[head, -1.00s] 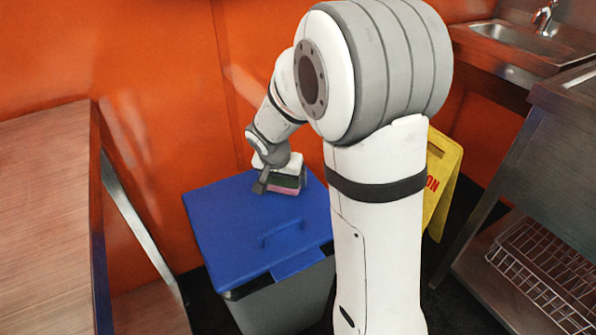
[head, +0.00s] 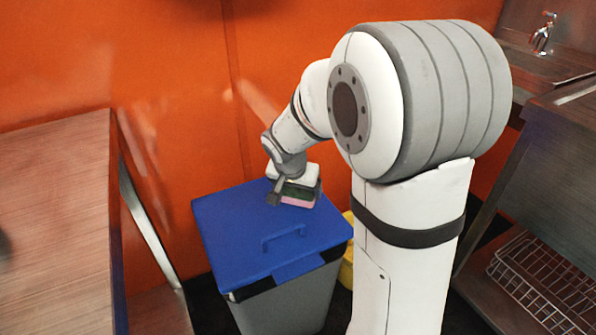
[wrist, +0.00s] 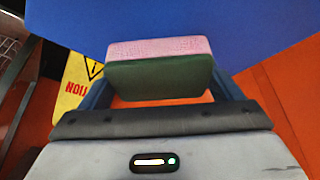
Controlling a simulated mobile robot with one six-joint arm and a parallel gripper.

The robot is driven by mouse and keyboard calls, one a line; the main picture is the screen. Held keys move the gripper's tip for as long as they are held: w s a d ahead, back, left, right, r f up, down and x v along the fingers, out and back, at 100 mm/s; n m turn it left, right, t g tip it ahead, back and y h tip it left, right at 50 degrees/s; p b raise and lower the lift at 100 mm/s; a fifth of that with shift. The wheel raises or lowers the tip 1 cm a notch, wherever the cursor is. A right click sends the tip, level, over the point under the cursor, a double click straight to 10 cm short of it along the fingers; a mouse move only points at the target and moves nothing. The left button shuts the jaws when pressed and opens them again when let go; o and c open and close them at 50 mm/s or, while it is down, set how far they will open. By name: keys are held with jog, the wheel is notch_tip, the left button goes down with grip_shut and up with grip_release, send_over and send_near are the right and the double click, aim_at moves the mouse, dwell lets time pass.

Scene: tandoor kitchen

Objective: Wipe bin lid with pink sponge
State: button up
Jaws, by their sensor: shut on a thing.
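The bin (head: 290,305) is grey with a blue lid (head: 235,235) that is closed and has a handle on top. My gripper (head: 290,195) is over the back right part of the lid, shut on the pink sponge (head: 298,203), which has a dark green layer. In the wrist view the sponge (wrist: 160,48) sits between the two fingers, pink side toward the blue lid (wrist: 235,22). I cannot tell whether the sponge touches the lid. My arm hides part of the area to the right of the bin.
A wooden-topped table (head: 55,215) stands at the left. An orange wall (head: 170,60) is behind the bin. A yellow warning sign (wrist: 75,85) stands by the bin, mostly hidden in the head view. A metal counter with a wire rack (head: 535,285) is at the right.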

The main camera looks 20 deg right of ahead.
jog(key=shift+r+p, duration=1.15)
jog(key=shift+r, duration=0.95)
